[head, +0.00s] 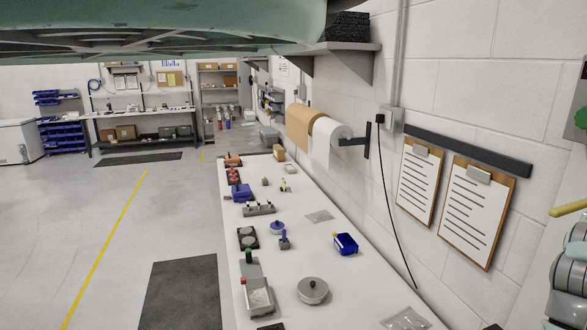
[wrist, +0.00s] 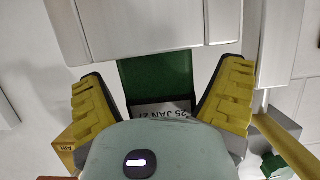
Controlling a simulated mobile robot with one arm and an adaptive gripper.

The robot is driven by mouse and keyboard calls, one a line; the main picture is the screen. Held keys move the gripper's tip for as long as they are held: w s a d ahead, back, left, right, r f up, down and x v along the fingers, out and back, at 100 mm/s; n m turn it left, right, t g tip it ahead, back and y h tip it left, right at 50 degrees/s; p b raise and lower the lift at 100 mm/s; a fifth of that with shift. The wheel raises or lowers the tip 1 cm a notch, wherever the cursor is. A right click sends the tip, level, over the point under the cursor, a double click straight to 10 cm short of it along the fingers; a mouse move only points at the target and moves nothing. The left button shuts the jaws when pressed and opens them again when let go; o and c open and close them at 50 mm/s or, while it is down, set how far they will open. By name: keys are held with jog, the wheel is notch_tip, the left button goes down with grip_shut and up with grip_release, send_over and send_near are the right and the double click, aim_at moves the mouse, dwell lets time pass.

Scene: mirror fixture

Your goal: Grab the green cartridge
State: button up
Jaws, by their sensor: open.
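In the wrist view my gripper (wrist: 163,72) is open, with one yellow padded finger on each side of a dark green block (wrist: 154,76), which looks like the green cartridge. The block sits beneath a pale grey housing (wrist: 150,25). A white label reading "25 JAN 21" shows at its lower end, partly hidden by my gripper's body. Gaps show between the block and both fingers; I see no contact. I cannot make out the cartridge or my gripper's fingertips clearly in the head view.
In the wrist view a yellow rod (wrist: 290,145) and a green knob (wrist: 276,166) lie close right of my gripper. In the head view a long white table (head: 295,240) holds several small parts along the wall, with clipboards (head: 476,218) above. The floor at left is open.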

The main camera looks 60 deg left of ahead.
jog(key=shift+c, duration=0.3)
jog(key=c, duration=1.3)
jog(key=shift+r, duration=0.1)
